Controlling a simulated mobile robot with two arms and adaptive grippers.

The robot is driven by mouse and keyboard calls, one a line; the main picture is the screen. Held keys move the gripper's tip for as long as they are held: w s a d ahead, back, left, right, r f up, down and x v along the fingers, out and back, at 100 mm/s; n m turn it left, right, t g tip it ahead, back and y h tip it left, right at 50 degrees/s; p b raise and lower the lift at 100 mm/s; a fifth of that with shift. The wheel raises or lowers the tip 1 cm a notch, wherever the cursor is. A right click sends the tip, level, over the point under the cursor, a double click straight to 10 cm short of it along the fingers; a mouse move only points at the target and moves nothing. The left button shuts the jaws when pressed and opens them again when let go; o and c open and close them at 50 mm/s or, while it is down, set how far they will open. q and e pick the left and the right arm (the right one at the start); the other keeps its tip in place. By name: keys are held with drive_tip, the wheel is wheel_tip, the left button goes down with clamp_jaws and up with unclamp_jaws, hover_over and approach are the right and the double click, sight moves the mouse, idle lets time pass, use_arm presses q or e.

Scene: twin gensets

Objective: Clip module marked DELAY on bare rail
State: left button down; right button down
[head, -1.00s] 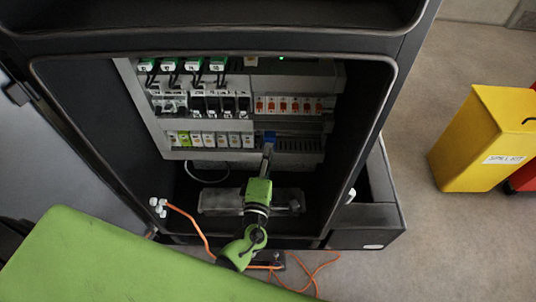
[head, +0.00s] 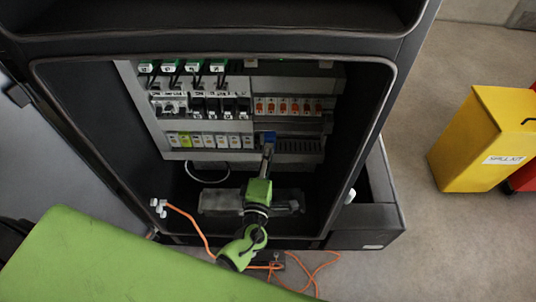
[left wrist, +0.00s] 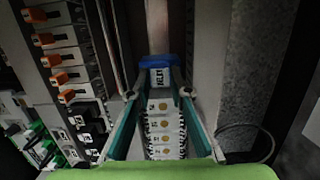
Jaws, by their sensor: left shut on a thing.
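My left gripper (head: 267,152) reaches into the open cabinet from below. It is shut on a small blue module (head: 269,136). In the left wrist view the fingertips (left wrist: 158,92) close on both sides of the blue module (left wrist: 160,61), whose white face reads DELAY. The module is in line with the lower row, just past its right end. A bare strip of rail (left wrist: 157,25) runs on beyond it. I cannot tell whether the module touches the rail or is seated on it. My right gripper is not in view.
White modules (head: 208,140) fill the lower row's left part; they also show between my fingers (left wrist: 162,125). Orange-marked modules (head: 288,106) sit above. A slotted dark duct (head: 300,146) lies right of the module. A yellow bin (head: 480,140) stands outside the cabinet, right.

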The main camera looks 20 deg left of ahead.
use_arm(q)
drive_tip(key=shift+w, duration=0.1)
drive_tip(key=c, duration=1.8)
unclamp_jaws()
